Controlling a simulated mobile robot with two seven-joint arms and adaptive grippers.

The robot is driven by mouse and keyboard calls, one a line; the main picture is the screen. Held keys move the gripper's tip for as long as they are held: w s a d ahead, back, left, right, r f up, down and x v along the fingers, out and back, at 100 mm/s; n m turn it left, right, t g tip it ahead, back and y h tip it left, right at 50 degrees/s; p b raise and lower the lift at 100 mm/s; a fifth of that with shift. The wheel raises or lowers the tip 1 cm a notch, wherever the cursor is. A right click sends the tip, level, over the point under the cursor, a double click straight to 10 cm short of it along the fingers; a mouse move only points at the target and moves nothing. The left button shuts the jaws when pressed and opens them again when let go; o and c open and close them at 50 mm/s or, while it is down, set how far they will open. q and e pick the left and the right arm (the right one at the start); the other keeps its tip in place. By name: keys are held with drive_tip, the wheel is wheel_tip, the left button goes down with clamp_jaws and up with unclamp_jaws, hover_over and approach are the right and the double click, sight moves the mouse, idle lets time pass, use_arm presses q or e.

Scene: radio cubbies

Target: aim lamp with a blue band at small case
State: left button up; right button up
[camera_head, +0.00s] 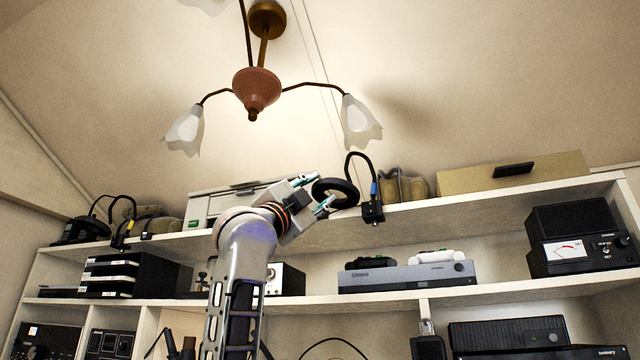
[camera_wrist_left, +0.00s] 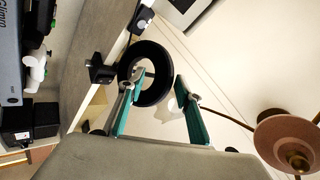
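The lamp with a blue band (camera_head: 374,190) is clamped to the front edge of the top shelf. Its thin black neck arches up and left to a black ring-shaped head (camera_head: 349,196), which also shows in the left wrist view (camera_wrist_left: 124,68). My left gripper (camera_head: 325,188) is open at the head, its teal fingertips on either side of the ring's near part; I cannot tell whether they touch it. A tan case (camera_head: 465,181) with a black handle lies right of the lamp, and a silver case (camera_head: 200,208) lies left, partly hidden by my gripper. Which is the small case is unclear. My right gripper is out of view.
A yellow-banded lamp (camera_head: 129,227) stands farther left on the top shelf (camera_head: 440,212). Brown rolled items (camera_head: 404,187) sit just right of the blue-banded lamp. Radio gear fills the lower shelves. A chandelier (camera_head: 256,90) hangs above, with free air between.

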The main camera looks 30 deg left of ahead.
use_arm(q)
drive_tip(key=shift+w+r, duration=0.2)
drive_tip(key=shift+r, duration=0.2)
drive_tip(key=shift+w, duration=0.1)
drive_tip(key=shift+c, duration=0.3)
clamp_jaws()
drive_tip(key=shift+d+f, duration=0.1)
